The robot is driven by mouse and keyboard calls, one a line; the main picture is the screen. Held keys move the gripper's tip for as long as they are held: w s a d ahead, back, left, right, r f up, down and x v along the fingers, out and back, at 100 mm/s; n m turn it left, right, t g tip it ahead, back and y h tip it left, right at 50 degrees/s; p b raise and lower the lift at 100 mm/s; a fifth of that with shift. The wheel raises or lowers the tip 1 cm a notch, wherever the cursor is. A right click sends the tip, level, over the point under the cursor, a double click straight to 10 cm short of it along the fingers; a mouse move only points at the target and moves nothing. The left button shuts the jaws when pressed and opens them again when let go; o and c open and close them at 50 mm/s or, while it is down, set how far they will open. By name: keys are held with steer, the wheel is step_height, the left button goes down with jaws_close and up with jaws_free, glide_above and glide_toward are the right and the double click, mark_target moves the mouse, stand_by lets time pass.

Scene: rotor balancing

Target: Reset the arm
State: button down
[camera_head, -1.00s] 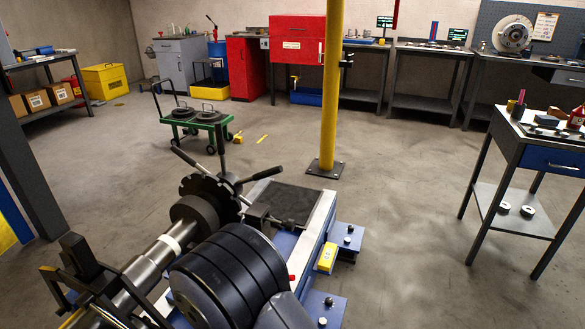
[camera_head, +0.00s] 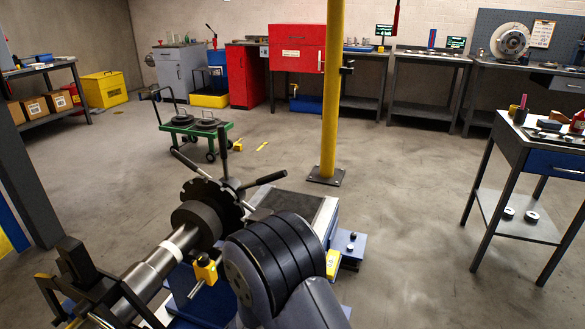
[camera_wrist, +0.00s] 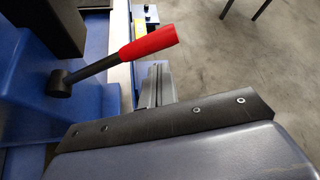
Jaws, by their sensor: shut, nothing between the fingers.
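My gripper (camera_wrist: 156,86) shows in the wrist view as two grey fingers close together, shut with nothing between them. In the head view my dark, ringed arm covers part of the balancing machine (camera_head: 318,226), and my fingers are hidden there. The machine's steel shaft (camera_head: 152,268) with a black notched disc (camera_head: 212,197) lies to the left of my arm. A yellow block (camera_head: 206,270) sits beside the shaft.
A yellow post (camera_head: 331,95) stands on the floor behind the machine. A green cart (camera_head: 196,134) with dark discs stands behind left. A workbench with a blue drawer (camera_head: 555,164) stands at right. The floor between post and bench is clear.

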step_height(320, 180, down, 8)
steer(key=m+t+y+b, duration=0.1)
steer(key=m+y+b, duration=0.2)
steer(key=b, duration=1.2)
steer(key=shift+a+m+y+b, duration=0.2)
steer(key=shift+m+y+b, duration=0.15)
steer(key=shift+y, duration=0.25)
